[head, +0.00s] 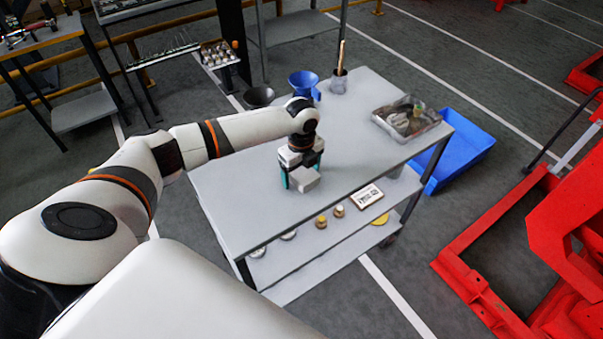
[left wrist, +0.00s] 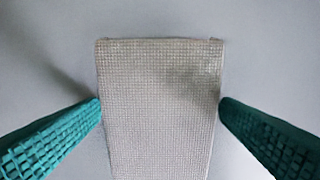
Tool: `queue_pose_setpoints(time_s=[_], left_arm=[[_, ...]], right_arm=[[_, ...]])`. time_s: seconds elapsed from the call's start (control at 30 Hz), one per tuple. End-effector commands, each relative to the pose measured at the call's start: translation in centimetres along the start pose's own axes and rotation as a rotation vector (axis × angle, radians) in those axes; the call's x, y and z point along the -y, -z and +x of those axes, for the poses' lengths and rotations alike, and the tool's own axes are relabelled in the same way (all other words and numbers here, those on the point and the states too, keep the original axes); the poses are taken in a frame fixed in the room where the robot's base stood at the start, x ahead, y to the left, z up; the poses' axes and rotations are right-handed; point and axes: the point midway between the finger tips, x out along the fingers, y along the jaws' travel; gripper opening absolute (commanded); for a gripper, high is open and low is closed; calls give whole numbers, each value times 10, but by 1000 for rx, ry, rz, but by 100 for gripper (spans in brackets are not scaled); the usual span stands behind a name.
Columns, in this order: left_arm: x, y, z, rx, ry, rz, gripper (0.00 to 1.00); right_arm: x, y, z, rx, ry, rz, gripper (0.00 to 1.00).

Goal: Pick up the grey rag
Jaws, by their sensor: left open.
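The grey rag (left wrist: 158,105) is a flat woven cloth with a straight far edge. In the left wrist view it lies between the two teal fingers of my left gripper (left wrist: 160,118). Its near end runs out of the bottom of that view. In the head view the rag (head: 305,181) is a small light patch on the grey cart top (head: 375,140), at the fingers of my left gripper (head: 303,177). My left gripper is open, with a finger on each side of the rag. My right gripper is not in view.
A metal tray (head: 432,131) with parts stands at the cart's right end. A blue funnel (head: 304,83), a dark funnel (head: 258,97) and a cup with a brush (head: 339,82) stand at the back. A blue bin (head: 468,160) and red frame (head: 475,290) are to the right.

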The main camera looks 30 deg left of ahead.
Motion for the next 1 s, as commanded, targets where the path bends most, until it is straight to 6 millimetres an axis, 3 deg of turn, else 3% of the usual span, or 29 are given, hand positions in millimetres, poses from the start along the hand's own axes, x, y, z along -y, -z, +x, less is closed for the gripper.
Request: queue_pose_setpoints(time_s=[0.07,0.3,0.37,0.67,1.0], left_arm=[[0,0,0,0,0,0,84],[0,0,0,1,0,0,45],[0,0,0,1,0,0,37],[-1,0,-7,1,-2,1,37],[-1,0,-69,0,-4,1,37]], right_arm=[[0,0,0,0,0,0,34],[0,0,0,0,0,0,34],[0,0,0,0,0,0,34],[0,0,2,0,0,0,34],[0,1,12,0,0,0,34]])
